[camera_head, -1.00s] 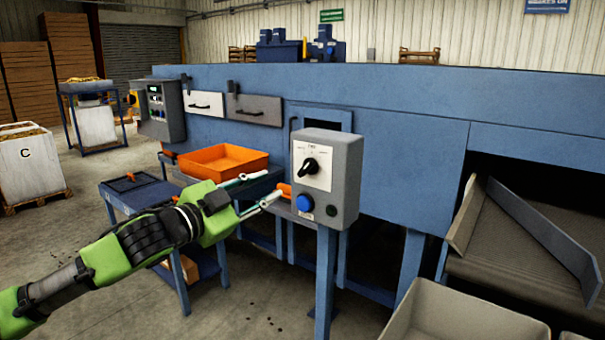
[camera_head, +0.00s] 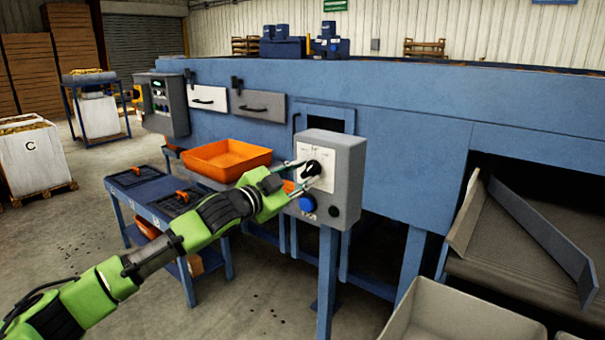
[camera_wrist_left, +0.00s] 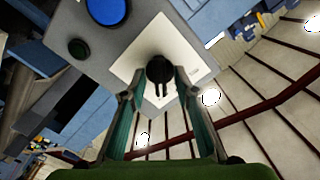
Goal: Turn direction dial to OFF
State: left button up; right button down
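The direction dial (camera_head: 313,168) is a black knob on a white plate on the front of a grey control box (camera_head: 350,175). My left gripper (camera_head: 306,174) is at the dial, one finger above it and one below in the head view. In the left wrist view the dial (camera_wrist_left: 159,69) sits between the two fingertips (camera_wrist_left: 157,88), which look spread with a small gap to the knob. Whether either finger touches it is hard to tell. The plate's lettering is too small to read. My right gripper is not in view.
A blue button (camera_head: 307,203) and a dark button (camera_head: 334,211) sit below the dial. An orange tray (camera_head: 228,165) and a blue table (camera_head: 150,190) are to the left. A grey bin (camera_head: 455,320) stands at front right. The large blue machine (camera_head: 410,120) is behind.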

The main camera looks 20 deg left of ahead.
pick_arm(q)
grip_shut()
jog(key=n+p, duration=0.2)
jog(key=n, duration=0.1)
jog(key=shift+d+n+p, duration=0.1)
jog(key=shift+n+p, duration=1.5)
jog(key=shift+n, duration=0.7)
